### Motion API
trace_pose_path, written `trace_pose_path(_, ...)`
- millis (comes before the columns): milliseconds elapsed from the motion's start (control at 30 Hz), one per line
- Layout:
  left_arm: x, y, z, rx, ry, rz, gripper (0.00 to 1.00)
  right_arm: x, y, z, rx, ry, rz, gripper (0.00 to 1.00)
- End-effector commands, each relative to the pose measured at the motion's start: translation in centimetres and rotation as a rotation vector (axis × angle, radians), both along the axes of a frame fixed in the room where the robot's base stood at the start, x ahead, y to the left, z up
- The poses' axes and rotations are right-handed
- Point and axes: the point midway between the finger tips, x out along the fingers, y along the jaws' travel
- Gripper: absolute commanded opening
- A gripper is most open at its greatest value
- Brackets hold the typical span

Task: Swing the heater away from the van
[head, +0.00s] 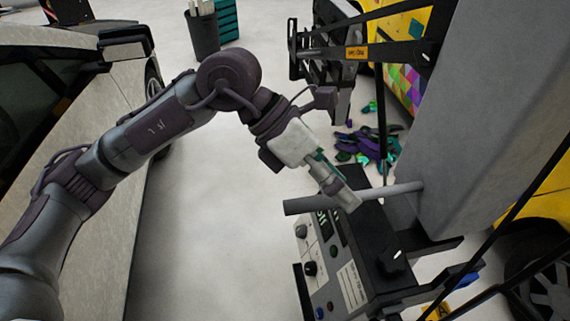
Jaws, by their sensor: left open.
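The heater (322,62) is a black framed panel at the top, carried on black arms from a thick grey post (475,130). It faces the yellow van (412,75), which has a colourful wrap on its side. A grey handle bar (393,191) sticks out leftward from the post. Below it is a control box (335,265) with knobs and a display. My left gripper (347,199) is open at the handle bar and overlaps its middle in the head view. I cannot tell whether the bar is between the fingers. My right gripper is not in view.
A pale vehicle (62,130) stands along the left. Crumpled purple and green wrap scraps (368,145) lie on the floor beside the van. A dark bin (203,33) and a teal drawer unit (227,20) stand at the back. The middle floor is clear.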

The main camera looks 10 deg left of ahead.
Motion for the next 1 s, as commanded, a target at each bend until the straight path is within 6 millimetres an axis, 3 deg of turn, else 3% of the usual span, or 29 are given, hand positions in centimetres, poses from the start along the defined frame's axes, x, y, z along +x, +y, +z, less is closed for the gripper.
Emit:
trace_pose_path(100, 0.7, 3.7, -0.4, 0.246, -0.218, -0.009, 0.67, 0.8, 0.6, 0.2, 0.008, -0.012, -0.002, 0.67)
trace_pose_path(300, 1.7, 6.7, -0.4, 0.423, -0.359, 0.009, 0.67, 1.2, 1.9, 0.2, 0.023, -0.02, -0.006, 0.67)
trace_pose_path(467, 1.9, 6.5, -1.4, 0.432, -0.364, 0.011, 0.67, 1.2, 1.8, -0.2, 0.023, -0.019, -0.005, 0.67)
trace_pose_path(1000, 2.7, 3.7, -8.1, 0.426, -0.361, 0.01, 0.67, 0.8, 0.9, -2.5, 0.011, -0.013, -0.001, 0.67)
